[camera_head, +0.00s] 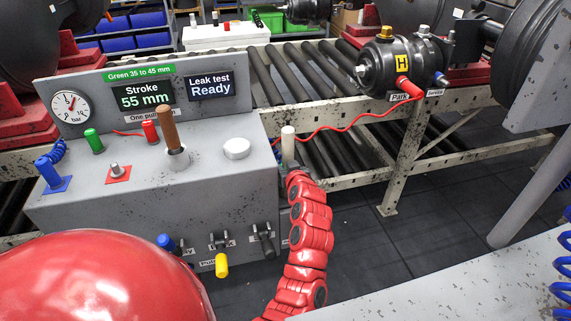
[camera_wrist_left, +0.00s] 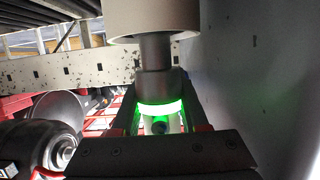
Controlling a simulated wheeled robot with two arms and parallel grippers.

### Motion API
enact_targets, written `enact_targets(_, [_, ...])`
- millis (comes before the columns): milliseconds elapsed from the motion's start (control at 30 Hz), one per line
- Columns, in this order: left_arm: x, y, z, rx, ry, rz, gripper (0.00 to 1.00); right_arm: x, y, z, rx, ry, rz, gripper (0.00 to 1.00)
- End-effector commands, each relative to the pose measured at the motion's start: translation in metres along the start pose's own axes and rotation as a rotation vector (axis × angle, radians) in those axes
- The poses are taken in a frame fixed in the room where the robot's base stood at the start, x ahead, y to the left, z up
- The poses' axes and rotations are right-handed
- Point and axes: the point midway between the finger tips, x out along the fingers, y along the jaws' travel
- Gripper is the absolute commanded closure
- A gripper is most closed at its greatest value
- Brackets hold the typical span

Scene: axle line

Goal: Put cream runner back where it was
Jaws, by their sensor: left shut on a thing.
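The cream runner shows in the left wrist view as a wide cream cylinder (camera_wrist_left: 153,18) on a narrower grey stem. A green-lit ring glows around its gripped end. My left gripper (camera_wrist_left: 160,118) is shut on that end. In the head view a cream cylinder (camera_head: 288,145) stands upright just above the end of my red arm, beside the right side of the grey test bench (camera_head: 150,203). It looks like the same runner. The gripper's fingers are not clear there. My right gripper is not in view.
The bench carries an upright brown lever (camera_head: 168,132), green (camera_head: 94,140) and red (camera_head: 150,131) plugs, and a yellow handle (camera_head: 221,264) low in front. A red hose crosses to a dark cylinder marked H (camera_head: 390,66). A cream roller rail (camera_head: 345,112) runs behind. Dark floor lies right.

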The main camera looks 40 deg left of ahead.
Motion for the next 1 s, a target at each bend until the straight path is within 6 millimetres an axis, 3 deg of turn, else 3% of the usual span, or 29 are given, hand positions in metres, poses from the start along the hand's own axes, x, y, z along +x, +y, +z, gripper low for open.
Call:
enact_targets(67, [0.001, 0.000, 0.001, -0.001, 0.005, 0.000, 1.00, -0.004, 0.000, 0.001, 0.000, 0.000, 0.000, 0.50])
enact_targets(100, [0.001, 0.000, 0.000, -0.001, 0.003, 0.001, 0.51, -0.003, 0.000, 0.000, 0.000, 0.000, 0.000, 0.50])
enact_targets(233, [0.001, 0.000, 0.001, 0.000, 0.002, 0.000, 0.28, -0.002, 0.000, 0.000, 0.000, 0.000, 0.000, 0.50])
enact_targets(633, [-0.003, 0.001, -0.001, 0.000, 0.000, 0.002, 0.26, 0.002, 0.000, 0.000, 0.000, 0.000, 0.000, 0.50])
enact_targets(767, [-0.022, 0.002, 0.001, 0.001, -0.003, 0.003, 0.26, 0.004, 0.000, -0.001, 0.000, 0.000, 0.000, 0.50])
enact_targets(1000, [-0.075, 0.002, 0.000, 0.003, -0.001, 0.003, 0.26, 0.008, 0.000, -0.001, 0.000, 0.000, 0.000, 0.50])
